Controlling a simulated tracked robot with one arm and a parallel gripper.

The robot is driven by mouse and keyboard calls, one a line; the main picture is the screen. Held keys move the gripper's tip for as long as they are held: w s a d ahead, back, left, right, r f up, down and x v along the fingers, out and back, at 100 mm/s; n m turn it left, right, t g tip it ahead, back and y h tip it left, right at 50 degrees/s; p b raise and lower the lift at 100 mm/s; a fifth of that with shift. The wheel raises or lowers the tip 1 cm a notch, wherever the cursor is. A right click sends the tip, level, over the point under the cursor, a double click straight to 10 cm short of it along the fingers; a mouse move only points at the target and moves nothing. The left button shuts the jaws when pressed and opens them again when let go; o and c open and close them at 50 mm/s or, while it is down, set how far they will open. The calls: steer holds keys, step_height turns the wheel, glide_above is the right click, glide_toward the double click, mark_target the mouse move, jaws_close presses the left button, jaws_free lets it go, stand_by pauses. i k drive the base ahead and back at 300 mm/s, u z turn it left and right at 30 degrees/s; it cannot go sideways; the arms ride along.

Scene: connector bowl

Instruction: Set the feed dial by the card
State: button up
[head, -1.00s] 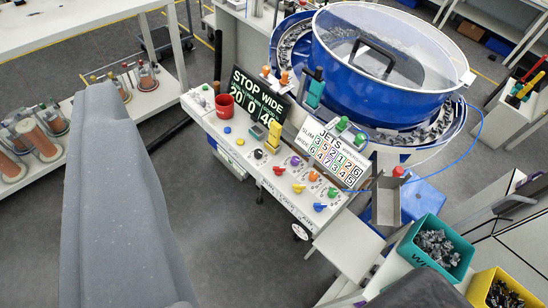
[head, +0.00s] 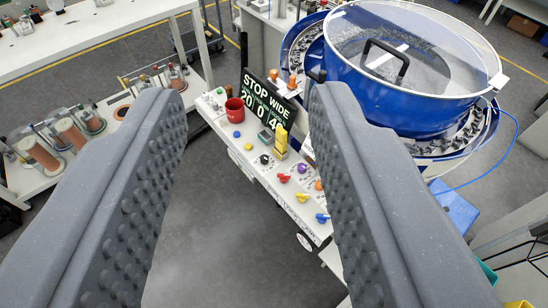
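A white control panel (head: 240,150) runs diagonally through the middle, with several coloured knobs: black (head: 264,159), red (head: 284,178), purple (head: 302,168), yellow (head: 302,196), blue (head: 322,218) and orange (head: 318,185). I cannot tell which is the feed dial; dial labels are too small to read. A dark card (head: 262,103) reading "STOP WIDE", "20", "0" and a partly covered number stands at its back edge. The white jets card (head: 308,150) is almost wholly hidden behind my right finger. My gripper (head: 250,92) is open and empty, its fingers on either side of the panel in the picture.
A red mug (head: 234,110) and a yellow upright piece (head: 281,139) stand on the panel. A large blue bowl feeder (head: 400,95) with a clear lid is behind it. A shelf with copper-coloured spools (head: 70,133) is at left. Grey floor (head: 225,240) is clear in front.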

mark_target(264, 159)
steer(key=i, duration=1)
